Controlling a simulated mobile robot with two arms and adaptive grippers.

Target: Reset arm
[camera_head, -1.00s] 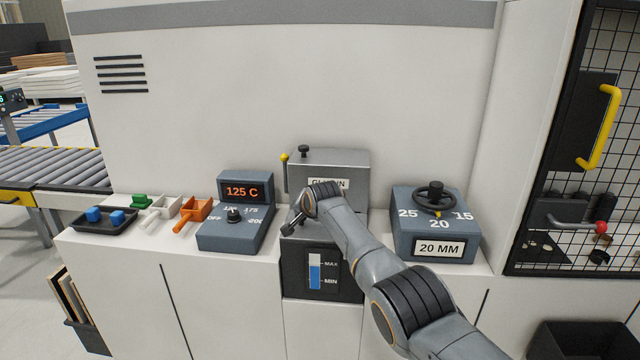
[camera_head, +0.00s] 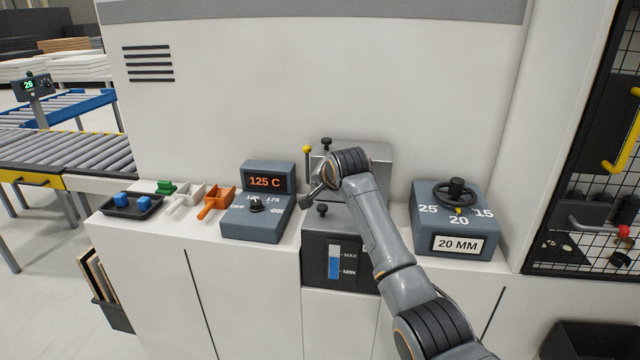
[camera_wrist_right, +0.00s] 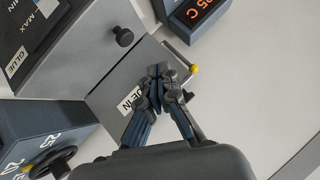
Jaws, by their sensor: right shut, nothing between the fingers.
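My right gripper (camera_head: 312,196) hangs in front of the glue unit at the middle of the machine. Its fingers are shut and empty, as the right wrist view (camera_wrist_right: 160,78) also shows. My right arm covers much of the unit's upper box (camera_head: 380,160) in the head view. A black knob (camera_head: 322,210) on the glue unit's front box (camera_head: 316,250) is just below the gripper. In the wrist view the fingers overlap the grey lid (camera_wrist_right: 110,95) with its partly hidden label (camera_wrist_right: 132,100); contact cannot be told. My left gripper is not in view.
A yellow-tipped lever (camera_head: 307,150) stands close behind the gripper. The temperature box (camera_head: 262,225) showing 125 C is to the left, beside orange (camera_head: 217,198) and white (camera_head: 187,202) scoops. The 20 MM dial box (camera_head: 440,215) is right of my arm.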

